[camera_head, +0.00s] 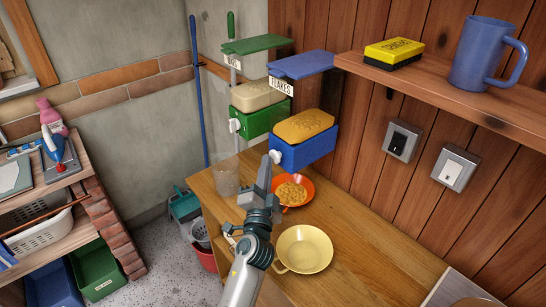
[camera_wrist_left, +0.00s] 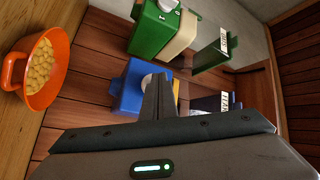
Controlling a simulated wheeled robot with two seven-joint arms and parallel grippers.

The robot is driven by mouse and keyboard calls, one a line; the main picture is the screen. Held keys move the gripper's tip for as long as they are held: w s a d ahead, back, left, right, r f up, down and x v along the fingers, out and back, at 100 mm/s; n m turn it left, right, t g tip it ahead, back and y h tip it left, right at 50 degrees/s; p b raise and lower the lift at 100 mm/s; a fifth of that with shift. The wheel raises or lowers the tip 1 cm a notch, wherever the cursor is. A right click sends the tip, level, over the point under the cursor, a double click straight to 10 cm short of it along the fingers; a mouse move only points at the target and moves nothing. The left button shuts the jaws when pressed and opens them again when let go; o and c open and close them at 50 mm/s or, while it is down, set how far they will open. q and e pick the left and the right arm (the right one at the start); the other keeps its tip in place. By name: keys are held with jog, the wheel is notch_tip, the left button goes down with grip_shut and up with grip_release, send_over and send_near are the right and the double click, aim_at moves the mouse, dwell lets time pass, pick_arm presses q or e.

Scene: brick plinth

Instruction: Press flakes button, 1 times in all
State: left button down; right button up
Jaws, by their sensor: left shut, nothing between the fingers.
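The blue flakes dispenser (camera_head: 308,153) hangs on the wood wall under a FLAKES label (camera_head: 281,86), with yellow-orange flakes in its clear hopper. Its white round button (camera_head: 276,157) faces left. My left gripper (camera_head: 266,163) is shut and empty, its tips close beside the button; I cannot tell if they touch. In the left wrist view the shut fingers (camera_wrist_left: 158,82) point at the blue dispenser (camera_wrist_left: 128,88) and cover part of the white button. An orange bowl (camera_head: 307,199) holding flakes stands below the dispenser. My right gripper is out of view.
A green dispenser (camera_head: 262,121) with its own white button hangs just left of the blue one. A clear cup (camera_head: 226,178) and a yellow bowl (camera_head: 304,249) stand on the wooden counter (camera_head: 360,262). A shelf (camera_head: 450,93) with a blue mug (camera_head: 485,55) is at right.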

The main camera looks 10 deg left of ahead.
pick_arm(q)
jog(key=shift+s+a, duration=0.35)
jog(key=shift+s, duration=0.15)
jog(key=s+a, duration=0.1)
jog(key=s, duration=0.1)
jog(key=s+a+p, duration=0.1)
jog(key=s+a, duration=0.1)
dwell(0.7)
dwell(0.6)
